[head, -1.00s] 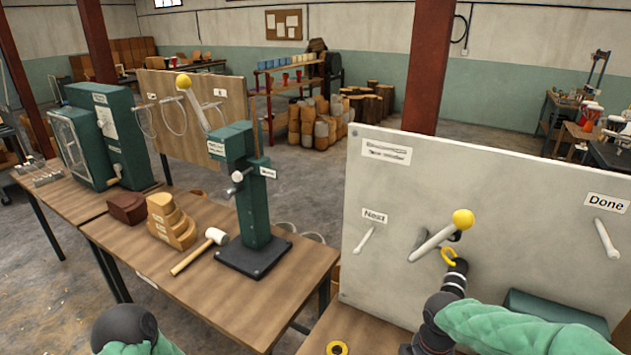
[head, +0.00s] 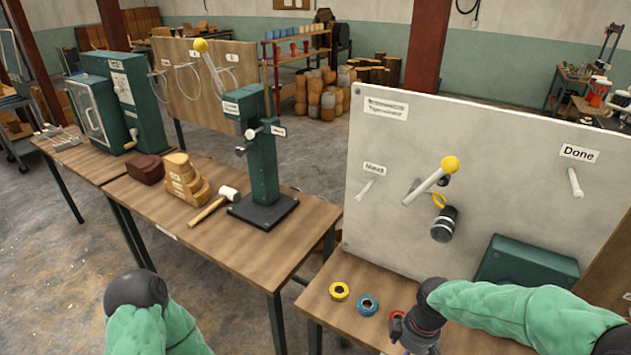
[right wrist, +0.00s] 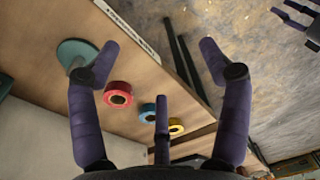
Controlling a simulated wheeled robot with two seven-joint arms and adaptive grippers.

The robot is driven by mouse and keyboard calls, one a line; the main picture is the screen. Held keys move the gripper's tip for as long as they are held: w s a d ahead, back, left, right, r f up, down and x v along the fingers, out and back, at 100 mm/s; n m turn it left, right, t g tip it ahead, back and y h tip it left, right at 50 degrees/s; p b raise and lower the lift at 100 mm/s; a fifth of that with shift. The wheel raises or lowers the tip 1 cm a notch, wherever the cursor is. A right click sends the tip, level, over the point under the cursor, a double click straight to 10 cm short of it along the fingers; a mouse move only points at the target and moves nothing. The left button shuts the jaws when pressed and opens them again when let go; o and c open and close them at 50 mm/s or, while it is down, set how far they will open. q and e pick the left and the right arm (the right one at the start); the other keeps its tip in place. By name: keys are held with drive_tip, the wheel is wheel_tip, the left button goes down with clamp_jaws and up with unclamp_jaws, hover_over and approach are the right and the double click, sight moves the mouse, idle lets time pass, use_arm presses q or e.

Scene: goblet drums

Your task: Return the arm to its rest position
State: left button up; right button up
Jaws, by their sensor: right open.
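My right arm, in a green sleeve, enters the head view from the lower right. Its gripper (head: 418,335) is at the bottom edge above the table, partly cut off. In the right wrist view my right gripper (right wrist: 158,62) has its purple fingers spread wide with nothing between them. My left arm (head: 150,315) is low at the left of the head view, its gripper out of frame there. Purple fingers, apparently of my left gripper (right wrist: 300,18), show at the top right corner of the right wrist view, cut off.
A grey panel (head: 385,225) stands behind my right arm, with a yellow-knobbed lever (head: 430,182) and a dark banded cylinder (head: 444,224). Yellow (head: 339,291), blue (head: 368,306) and red (head: 397,316) rings lie on the table. A mallet (head: 212,206) lies on the left bench.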

drive_tip(key=s+a+f+m+y, duration=0.1)
drive_tip(key=s+a+f+m, duration=0.2)
drive_tip(key=f, duration=0.5)
drive_tip(key=s+a+f+m+y, duration=0.1)
drive_tip(key=s+a+f+m, duration=0.3)
drive_tip(key=f, duration=0.3)
drive_tip(key=s+a+f+m+y, duration=0.1)
drive_tip(key=s+a+f+m, duration=0.3)
drive_tip(key=f, duration=0.4)
drive_tip(key=shift+a+f+m, duration=0.35)
drive_tip(key=shift+a+m, duration=0.05)
drive_tip(key=shift+m, duration=0.3)
